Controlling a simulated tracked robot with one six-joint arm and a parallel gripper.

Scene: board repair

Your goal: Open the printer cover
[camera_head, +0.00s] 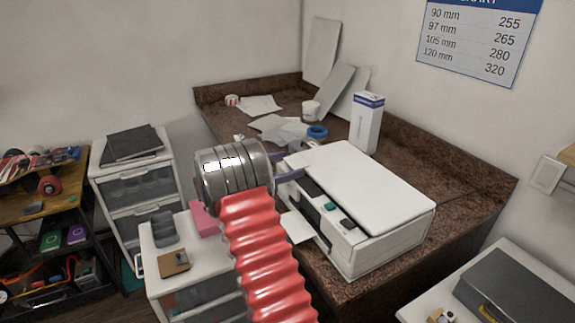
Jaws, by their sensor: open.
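The white printer (378,229) stands on the brown stone counter. Its flat top cover (362,186) lies shut and level. A dark control panel with small buttons is on its left front side, and a sheet of white paper (297,227) sticks out below. My arm, with a red ribbed sleeve and a metal wrist, reaches up from the bottom. My gripper (297,165) is at the left rear edge of the printer and open. The wrist hides much of it, and I cannot tell whether its fingers touch the cover.
A white box (366,123) stands close behind the printer. Papers (283,131), a blue tape roll (317,132) and a cup (310,110) lie farther back. White drawer units (160,240) stand left of the counter. A grey case (515,292) is at lower right.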

